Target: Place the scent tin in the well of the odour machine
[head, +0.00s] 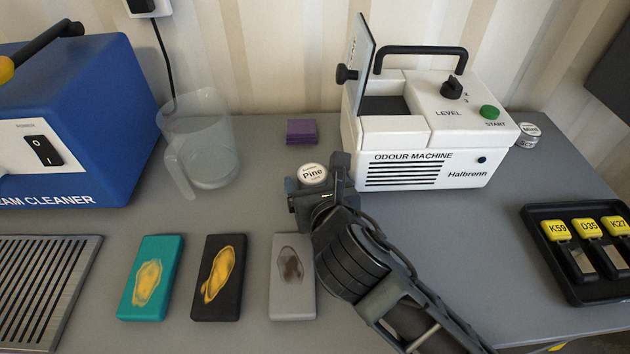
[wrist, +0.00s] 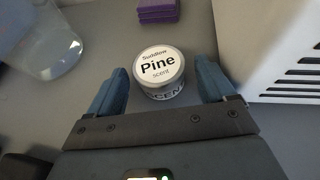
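The scent tin, a small round tin labelled "Pine scent" (head: 312,174), stands upright on the grey table in front of the odour machine's left end. In the wrist view the tin (wrist: 159,70) sits between and slightly beyond the tips of my open gripper (wrist: 160,83), with a gap on each side. In the head view my gripper (head: 316,186) is low at the tin, partly hiding it. The white odour machine (head: 415,170) stands to the right, its lid (head: 358,65) raised and its dark well (head: 384,106) open at the left of its top.
A clear jug (head: 205,150) and purple pads (head: 301,131) stand left of and behind the tin. Another tin (head: 528,135), labelled "Mint", is right of the machine. Teal, black and grey stained blocks (head: 291,300) lie in front. A black key tray (head: 560,275) is at right.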

